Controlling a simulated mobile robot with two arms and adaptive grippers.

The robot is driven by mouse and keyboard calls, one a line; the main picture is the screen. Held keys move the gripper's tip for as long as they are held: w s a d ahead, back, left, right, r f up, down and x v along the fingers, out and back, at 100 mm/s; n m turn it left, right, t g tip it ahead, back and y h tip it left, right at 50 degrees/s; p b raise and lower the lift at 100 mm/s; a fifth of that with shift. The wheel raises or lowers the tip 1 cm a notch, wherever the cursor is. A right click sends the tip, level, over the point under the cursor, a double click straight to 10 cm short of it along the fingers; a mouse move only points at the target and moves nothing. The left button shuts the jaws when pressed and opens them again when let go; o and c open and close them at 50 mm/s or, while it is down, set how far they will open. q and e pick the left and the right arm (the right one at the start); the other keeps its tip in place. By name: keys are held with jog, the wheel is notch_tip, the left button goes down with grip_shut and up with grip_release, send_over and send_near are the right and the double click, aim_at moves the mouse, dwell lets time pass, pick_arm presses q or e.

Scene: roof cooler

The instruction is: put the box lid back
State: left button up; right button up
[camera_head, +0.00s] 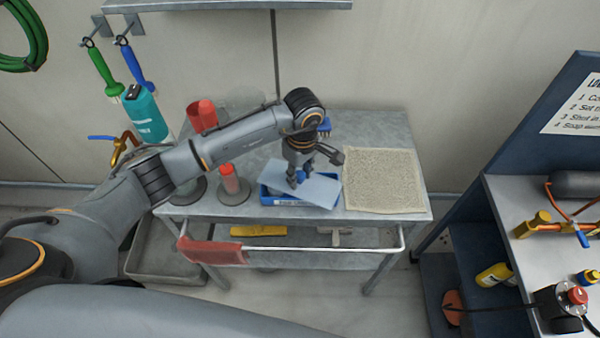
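A blue box (268,197) with a label on its front sits on the upper shelf of the grey cart. The pale blue-grey box lid (322,190) lies over it, turned and skewed, with its right corner past the box's side. My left gripper (298,181) points down at the lid's middle, its fingers around a small blue part that looks like the lid's handle. The fingers hide much of that part. Whether the lid touches the box rim is hard to tell. My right gripper is out of view.
A beige cloth (383,181) lies right of the box on the cart (425,212). A red-topped cylinder (230,180) stands left of it, with a red container (202,114) behind. A red cloth (212,251) hangs on the front rail.

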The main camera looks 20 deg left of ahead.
aim_at(301, 174)
pick_arm(q)
jog(key=shift+o, duration=0.5)
jog(key=shift+r, duration=0.25)
notch_tip(301, 174, up, 12)
jog(key=b, duration=0.4)
jog(key=shift+d, duration=0.2)
jog(key=shift+f, duration=0.15)
